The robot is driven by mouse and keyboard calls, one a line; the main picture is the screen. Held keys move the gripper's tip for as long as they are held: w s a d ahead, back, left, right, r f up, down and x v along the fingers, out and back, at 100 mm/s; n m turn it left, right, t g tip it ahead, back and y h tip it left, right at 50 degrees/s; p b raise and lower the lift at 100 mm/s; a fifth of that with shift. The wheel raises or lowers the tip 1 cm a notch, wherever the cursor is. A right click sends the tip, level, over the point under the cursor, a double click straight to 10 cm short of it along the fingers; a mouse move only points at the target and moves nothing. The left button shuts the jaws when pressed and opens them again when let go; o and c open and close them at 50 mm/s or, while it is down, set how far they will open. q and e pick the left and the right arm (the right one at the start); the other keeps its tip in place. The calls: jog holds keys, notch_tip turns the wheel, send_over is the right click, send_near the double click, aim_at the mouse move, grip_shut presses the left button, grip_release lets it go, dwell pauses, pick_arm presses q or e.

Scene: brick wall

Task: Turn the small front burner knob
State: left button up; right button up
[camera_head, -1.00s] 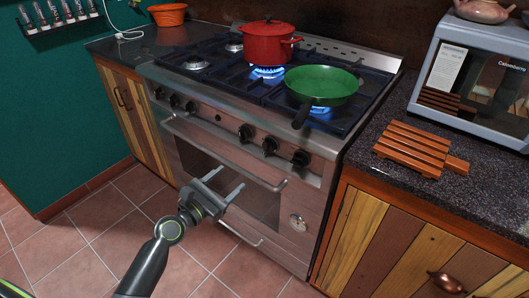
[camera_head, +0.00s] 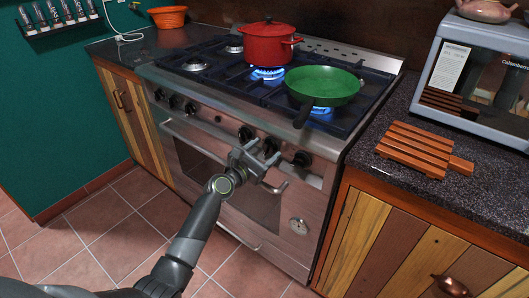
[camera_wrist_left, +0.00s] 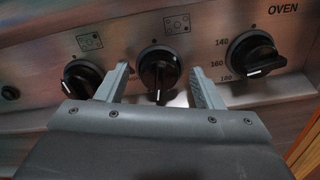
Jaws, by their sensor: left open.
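The stove (camera_head: 225,110) has a row of black knobs along its front panel. In the left wrist view, a black knob (camera_wrist_left: 160,70) with a burner icon above it sits between the fingers of my left gripper (camera_wrist_left: 160,86). The fingers are open, one on each side of the knob, with gaps visible. The knob's white mark points down. Another burner knob (camera_wrist_left: 82,78) is to its left and the oven knob (camera_wrist_left: 256,54) to its right. In the head view, my left gripper (camera_head: 257,156) is at the panel and partly hides the middle knob.
A green pan (camera_head: 322,84) and a red pot (camera_head: 268,44) stand over lit blue flames. The pan's handle juts toward the front above the knobs. The oven door handle (camera_head: 275,187) lies below my gripper. A wooden board (camera_head: 420,148) lies on the right counter.

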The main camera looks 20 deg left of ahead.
pick_arm(q)
jog(key=shift+w, duration=0.15)
jog(key=shift+c, duration=0.2)
pick_arm(e)
jog(key=shift+s, duration=0.25)
pick_arm(q)
jog(key=c, duration=0.9)
pick_arm(e)
jog(key=shift+s, duration=0.1)
